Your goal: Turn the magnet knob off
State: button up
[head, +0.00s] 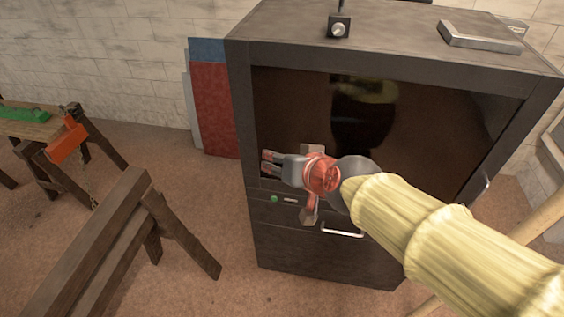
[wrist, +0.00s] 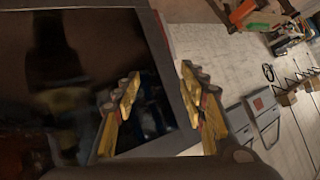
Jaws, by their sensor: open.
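A small dark block with a pale round knob on its front face (head: 338,29) and a thin upright post stands on top of the dark cabinet, near its front edge. It looks like the magnet base; the knob's setting is too small to read. My gripper (head: 265,163) is in front of the cabinet's left side, well below and left of the block, pointing left. In the wrist view my gripper (wrist: 158,82) is open and empty, its yellow-sided fingers apart, with the cabinet's dark glossy front and frame edge behind them. The knob does not show in the wrist view.
The dark cabinet (head: 240,100) fills the middle, with a bar handle (head: 342,232) low on its front. A flat grey case (head: 480,37) lies on its top at right. Red and blue panels (head: 214,105) lean at its left. Wooden sawhorses (head: 100,240) stand at left.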

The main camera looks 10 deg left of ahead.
dwell(0.3)
jog(key=n+t+h+p, duration=0.2)
jog(key=n+t+h, duration=0.6)
jog(key=n, duration=2.7)
send_near(338, 30)
jog(key=t+y, duration=0.1)
jog(key=shift+w+d+f+p, duration=0.2)
jog(key=shift+w+p, duration=0.1)
jog(key=shift+w, duration=1.1)
jog(key=shift+w+d+f+p, duration=0.15)
jog(key=shift+w+p, duration=0.15)
jog(key=shift+w, duration=1.15)
jog(key=shift+w+d+f+p, duration=0.1)
jog(key=shift+w+f+p, duration=0.15)
jog(key=shift+w, duration=1.15)
jog(key=c, duration=0.3)
